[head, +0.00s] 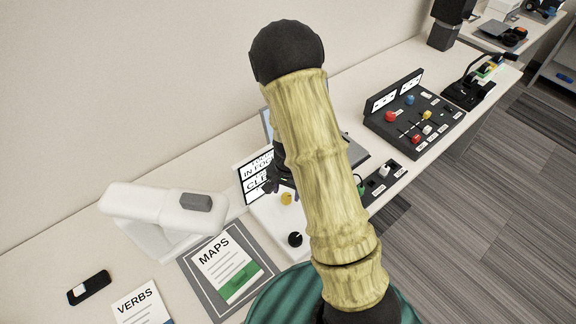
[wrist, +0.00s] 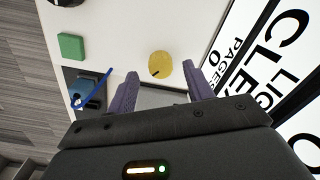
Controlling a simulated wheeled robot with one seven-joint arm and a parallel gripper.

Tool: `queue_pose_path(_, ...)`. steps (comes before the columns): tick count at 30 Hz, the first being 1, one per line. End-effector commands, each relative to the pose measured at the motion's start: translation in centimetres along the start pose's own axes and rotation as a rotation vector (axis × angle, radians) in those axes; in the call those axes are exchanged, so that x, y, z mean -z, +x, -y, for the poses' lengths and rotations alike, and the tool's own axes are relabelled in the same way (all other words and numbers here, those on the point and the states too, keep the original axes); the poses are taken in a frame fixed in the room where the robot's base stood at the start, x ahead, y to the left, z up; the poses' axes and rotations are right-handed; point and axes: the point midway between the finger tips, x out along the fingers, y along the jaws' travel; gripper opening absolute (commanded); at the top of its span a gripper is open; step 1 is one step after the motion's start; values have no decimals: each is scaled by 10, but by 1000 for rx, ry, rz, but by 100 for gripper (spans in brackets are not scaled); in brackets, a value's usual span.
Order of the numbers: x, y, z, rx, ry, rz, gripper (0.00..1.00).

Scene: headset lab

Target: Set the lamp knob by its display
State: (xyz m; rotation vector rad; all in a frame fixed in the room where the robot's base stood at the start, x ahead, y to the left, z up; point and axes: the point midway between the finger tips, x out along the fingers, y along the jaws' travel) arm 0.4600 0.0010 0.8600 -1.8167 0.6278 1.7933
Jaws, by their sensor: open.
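A yellow round knob (wrist: 159,64) with a dark pointer mark is on the white panel in the wrist view; it also shows in the head view (head: 286,198). A black knob (head: 295,239) is nearer on the same panel (head: 268,214). No label tells me which is the lamp knob. The display (head: 258,175) stands behind the panel, partly hidden by my arm; in the wrist view (wrist: 262,62) "CLEAR" and "PAGES 0" are partly readable. My gripper (wrist: 160,71) is open, its purple fingers either side of the yellow knob in the picture. I cannot tell whether they touch it.
A green block (wrist: 70,45) sits on the panel in the wrist view. A white bulky device (head: 165,214) stands left of the panel. A MAPS sheet (head: 228,268) lies in front. A dark control box (head: 413,115) stands farther right.

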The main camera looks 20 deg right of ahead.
Motion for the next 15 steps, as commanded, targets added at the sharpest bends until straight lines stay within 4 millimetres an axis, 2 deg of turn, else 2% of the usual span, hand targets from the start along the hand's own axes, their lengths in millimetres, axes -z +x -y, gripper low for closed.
queue_pose_path(3, 0, -26, 2, 3, -3, -3, 52)
queue_pose_path(15, 1, -106, 1, 5, -1, -4, 52)
